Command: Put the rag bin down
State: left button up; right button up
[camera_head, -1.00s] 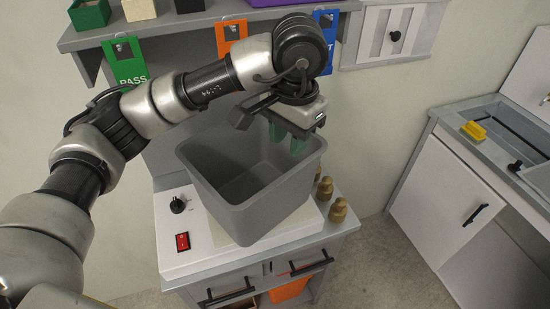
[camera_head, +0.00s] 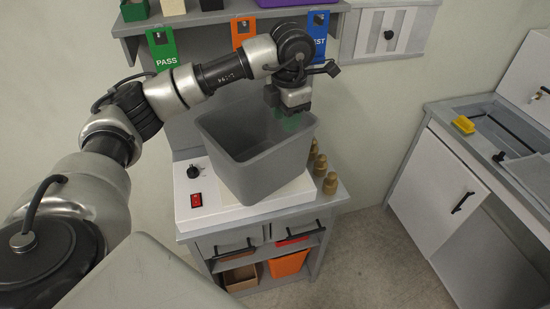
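The rag bin (camera_head: 262,178) is a grey, open-topped tub standing upright on the pale plate (camera_head: 225,212) of the workbench. No gap shows under it, and what I see of its inside is empty. My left gripper (camera_head: 287,115) points down at the bin's far rim, towards its right. A green fingertip shows inside the bin. The rim there is partly covered by the gripper, so I cannot tell whether the fingers are closed on it. My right gripper is not in view.
Several brass-coloured pieces (camera_head: 330,183) stand right of the bin. A knob (camera_head: 194,171) and red switch (camera_head: 196,200) are to its left. Behind hang green (camera_head: 161,49), orange (camera_head: 243,31) and blue (camera_head: 318,33) tags under a shelf. A sink counter (camera_head: 470,150) stands at the right.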

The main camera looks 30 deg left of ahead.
aim_at(283, 142)
pick_arm(q)
jog(key=f, duration=0.1)
jog(key=f+n+p, duration=0.1)
jog(key=f, duration=0.1)
jog(key=a+f+n+p, duration=0.1)
jog(key=f, duration=0.1)
jog(key=shift+w+f, duration=0.1)
jog(key=shift+w, duration=0.15)
jog(key=shift+f, duration=0.25)
jog(key=f+p, duration=0.2)
jog(key=f, duration=0.1)
jog(key=f+p, duration=0.1)
jog(key=shift+w+a+f, duration=0.1)
jog(key=shift+w+f, duration=0.15)
jog(key=shift+f, duration=0.4)
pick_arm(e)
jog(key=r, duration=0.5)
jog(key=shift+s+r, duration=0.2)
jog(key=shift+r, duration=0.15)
pick_arm(q)
grip_shut()
jog(key=shift+r, duration=0.1)
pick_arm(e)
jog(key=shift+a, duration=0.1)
